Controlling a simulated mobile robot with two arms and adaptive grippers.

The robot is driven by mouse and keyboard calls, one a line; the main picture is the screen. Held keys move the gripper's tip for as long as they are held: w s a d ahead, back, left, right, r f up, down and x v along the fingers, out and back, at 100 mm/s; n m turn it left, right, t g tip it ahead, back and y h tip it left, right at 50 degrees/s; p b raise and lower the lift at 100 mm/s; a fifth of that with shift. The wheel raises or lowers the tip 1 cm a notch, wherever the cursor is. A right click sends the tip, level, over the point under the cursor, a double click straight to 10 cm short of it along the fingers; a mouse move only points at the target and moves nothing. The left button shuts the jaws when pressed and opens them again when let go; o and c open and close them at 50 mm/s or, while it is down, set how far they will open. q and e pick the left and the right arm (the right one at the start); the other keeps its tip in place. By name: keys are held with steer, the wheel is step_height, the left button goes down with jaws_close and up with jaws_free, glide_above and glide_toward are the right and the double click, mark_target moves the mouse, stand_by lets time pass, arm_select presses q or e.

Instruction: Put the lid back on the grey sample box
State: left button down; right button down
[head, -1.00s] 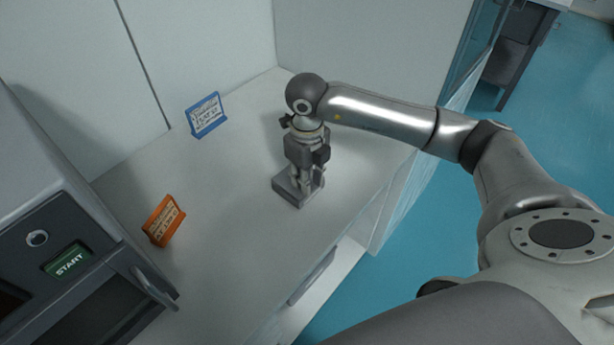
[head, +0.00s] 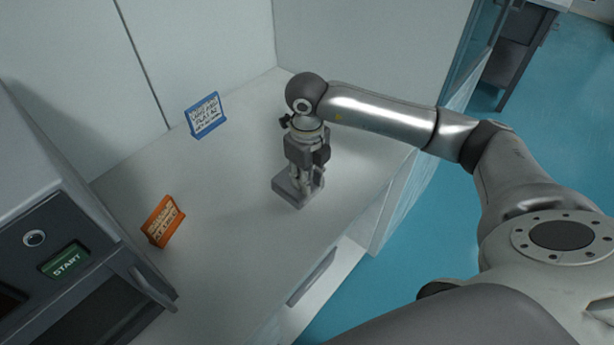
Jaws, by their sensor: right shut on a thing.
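The grey sample box (head: 287,193) sits on the white worktop. My right gripper (head: 304,188) points down at it from above, at the box's right part. It is shut on the lid, which is largely hidden by the fingers and blends with the grey of the box. I cannot tell whether the lid is fully seated or just above the box. My left gripper is out of view.
A blue sign (head: 206,116) stands at the back of the worktop (head: 225,215), and an orange sign (head: 163,222) stands to the left. A grey machine with a START button (head: 66,260) is at the lower left. Walls close off the back.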

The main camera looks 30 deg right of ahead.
steer(key=shift+f+b, duration=0.2)
steer(key=shift+b, duration=0.3)
stand_by(0.8)
stand_by(0.4)
steer(key=c, duration=1.2)
jaws_free()
steer(key=shift+o, duration=0.2)
steer(key=o, duration=0.5)
steer(key=shift+r, duration=0.15)
steer(key=shift+r+p, duration=2.05)
steer(key=shift+r, duration=1.4)
